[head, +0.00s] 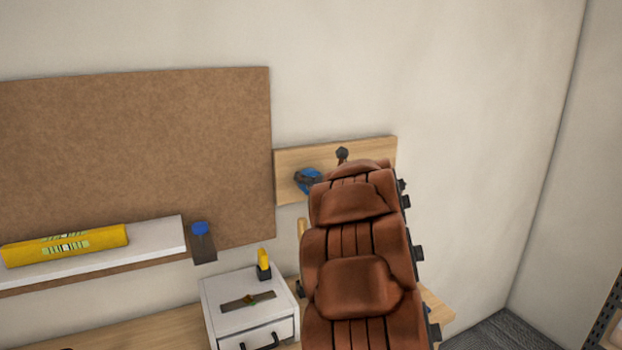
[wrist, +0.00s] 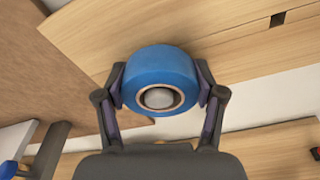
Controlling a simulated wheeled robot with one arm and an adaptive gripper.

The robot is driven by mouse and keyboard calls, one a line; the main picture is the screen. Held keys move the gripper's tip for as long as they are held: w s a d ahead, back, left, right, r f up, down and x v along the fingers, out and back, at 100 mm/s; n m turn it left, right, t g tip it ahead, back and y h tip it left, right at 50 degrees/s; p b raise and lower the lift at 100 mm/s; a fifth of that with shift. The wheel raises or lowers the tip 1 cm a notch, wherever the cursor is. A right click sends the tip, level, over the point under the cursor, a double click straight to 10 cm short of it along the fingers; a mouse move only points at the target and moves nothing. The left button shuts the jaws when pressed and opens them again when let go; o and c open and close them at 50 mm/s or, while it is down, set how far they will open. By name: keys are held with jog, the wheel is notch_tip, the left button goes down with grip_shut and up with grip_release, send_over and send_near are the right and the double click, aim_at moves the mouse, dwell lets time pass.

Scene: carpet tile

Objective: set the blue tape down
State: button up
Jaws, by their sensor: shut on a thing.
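The blue tape (wrist: 155,62) is a thick roll with a pale core. In the wrist view it sits between the two fingers of my gripper (wrist: 161,84), which are shut on its sides. A round grey shape shows inside the core; I cannot tell what it is. In the head view the blue tape (head: 311,174) and my gripper (head: 305,182) appear in front of the wooden wall board (head: 292,160). My arm hides part of them. I cannot tell whether the tape touches the board.
A dark peg (head: 342,154) stands on the board, right of the tape. Left are a brown panel (head: 140,150) and a white shelf (head: 150,247) with a yellow package (head: 65,245).

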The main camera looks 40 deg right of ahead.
jog(key=shift+w+f, duration=0.15)
jog(key=shift+f, duration=0.15)
jog(key=o, duration=1.2)
jog(key=shift+c, duration=0.2)
jog(key=shift+r+p, duration=0.15)
jog(key=shift+p, duration=0.4)
jog(key=f+b+v, duration=0.1)
jog(key=b+v, duration=0.3)
jog(key=v, duration=0.3)
jog(key=shift+s+a+r, duration=0.25)
jog(key=shift+s+a, duration=0.1)
